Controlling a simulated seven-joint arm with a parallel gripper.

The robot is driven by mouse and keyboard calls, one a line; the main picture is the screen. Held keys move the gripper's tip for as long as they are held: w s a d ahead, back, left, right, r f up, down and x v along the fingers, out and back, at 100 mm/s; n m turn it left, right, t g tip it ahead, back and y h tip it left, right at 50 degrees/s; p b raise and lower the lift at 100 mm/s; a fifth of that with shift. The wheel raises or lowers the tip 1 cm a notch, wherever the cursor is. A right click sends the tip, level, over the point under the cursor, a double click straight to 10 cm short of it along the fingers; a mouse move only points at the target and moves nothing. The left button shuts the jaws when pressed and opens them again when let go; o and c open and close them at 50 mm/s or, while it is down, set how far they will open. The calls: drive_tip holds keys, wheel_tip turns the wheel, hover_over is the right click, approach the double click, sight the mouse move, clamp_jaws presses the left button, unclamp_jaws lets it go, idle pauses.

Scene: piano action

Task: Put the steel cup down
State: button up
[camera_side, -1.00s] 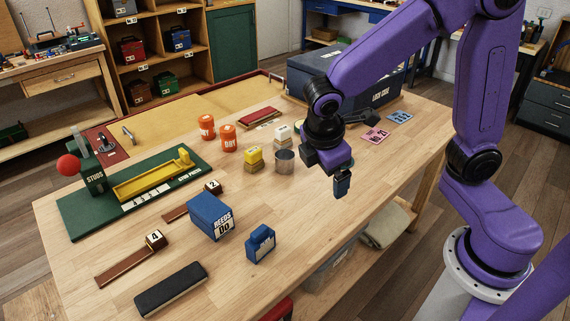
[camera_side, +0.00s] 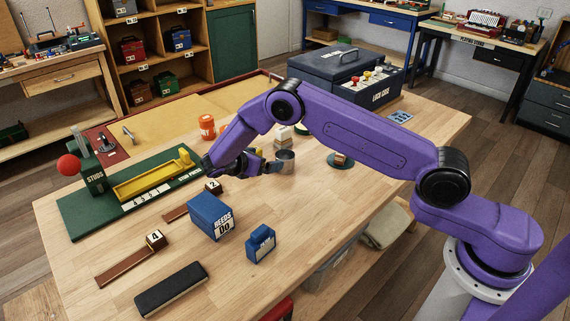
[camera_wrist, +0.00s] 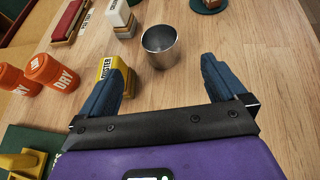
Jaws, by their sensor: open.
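The steel cup (camera_side: 285,163) stands upright on the table, open end up. In the wrist view the cup (camera_wrist: 160,46) sits ahead of my fingers, centred between their lines and close to the tips. My gripper (camera_side: 266,164) is open and empty, low over the table on the cup's left in the side view. Its two blue fingers (camera_wrist: 164,62) are spread wider than the cup.
A yellow block marked MUSTER (camera_wrist: 112,70) is by my left finger in the wrist view. A pale block stack (camera_side: 284,138) stands behind the cup. Orange DRY canisters (camera_wrist: 52,72) are to the left. A green coaster (camera_side: 349,166) bears a small block.

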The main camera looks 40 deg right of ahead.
sight(290, 155)
drive_tip(key=x, duration=1.3)
drive_tip(key=shift+f, duration=0.1)
drive_tip(key=c, duration=1.2)
